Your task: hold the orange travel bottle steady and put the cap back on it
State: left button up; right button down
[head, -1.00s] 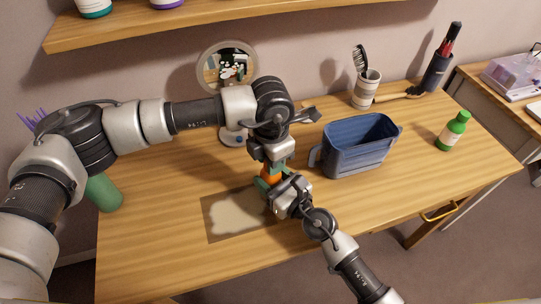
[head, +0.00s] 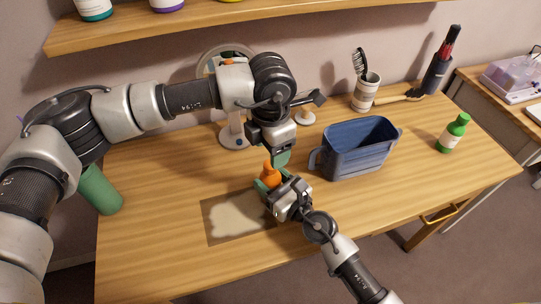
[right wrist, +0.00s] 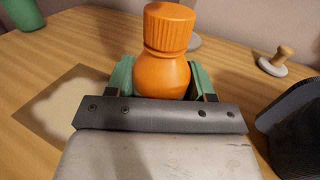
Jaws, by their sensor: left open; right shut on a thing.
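The orange travel bottle (head: 270,179) stands upright between the fingers of my right gripper (head: 275,187), which is shut on its body. In the right wrist view the bottle's rounded body (right wrist: 162,75) shows between the green finger pads. Its ribbed orange cap (right wrist: 169,27) sits on top of the bottle; I cannot tell how tight it is. My left gripper (head: 281,159) is open and empty, just above the bottle and apart from it. The bottle's lower part is hidden by my right gripper.
A blue bin (head: 355,150) stands close to the right of the grippers. A pale-patterned mat (head: 228,216) lies in front. Behind are a round mirror (head: 235,138) and a small wooden-knobbed stand (head: 305,118). A green bottle (head: 453,133) stands far right. The front left of the table is clear.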

pick_arm(q)
notch_tip(320, 180, up, 7)
dwell(0.3)
pick_arm(e)
jog(key=shift+c, duration=1.6)
grip_release()
jog(key=shift+d, duration=0.1)
jog(key=b+v, duration=0.1)
jog(key=v, duration=0.8)
jog(key=shift+s+d, duration=0.15)
jog(key=shift+s, duration=0.1)
pick_arm(q)
jog(key=shift+f, duration=0.6)
pick_arm(e)
jog(key=shift+s+d+r, duration=0.2)
jog(key=shift+s+d, duration=0.1)
jog(key=shift+s, duration=0.1)
